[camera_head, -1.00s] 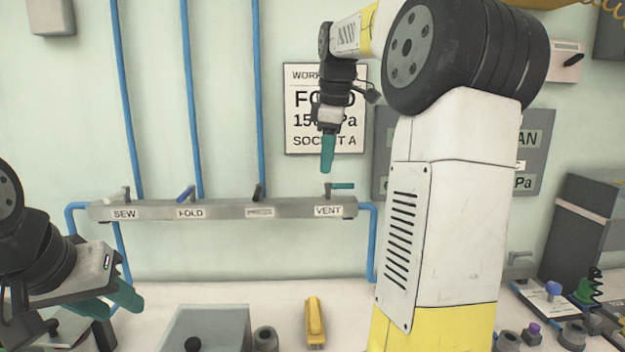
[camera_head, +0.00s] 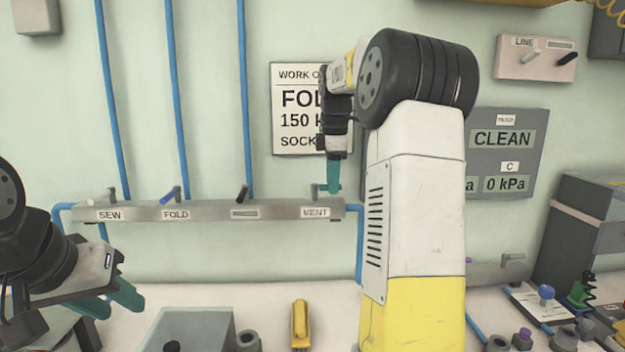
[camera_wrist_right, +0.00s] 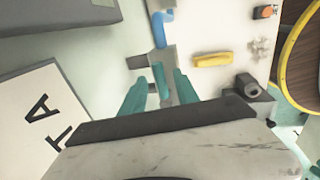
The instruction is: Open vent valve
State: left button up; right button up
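The vent valve (camera_head: 317,191) sits at the right end of the grey manifold bar (camera_head: 270,211), above the VENT label. Its teal lever is mostly hidden behind my right gripper's fingers in the head view. My right gripper (camera_head: 333,176) points down at the lever. In the right wrist view, its two teal fingers stand apart, with the teal lever (camera_wrist_right: 161,82) between them; I cannot tell whether either finger touches it. My left gripper (camera_head: 117,298) is at the lower left, fingers apart and empty, away from the bar.
SEW (camera_head: 112,194), FOLD (camera_head: 172,194) and a third valve (camera_head: 242,193) line the bar to the left. Blue pipes run up the wall. A grey box (camera_head: 195,325) and a yellow item (camera_head: 300,325) are on the table below. A sign (camera_head: 290,130) hangs behind my right arm.

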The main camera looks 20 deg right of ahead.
grip_shut()
dwell(1.4)
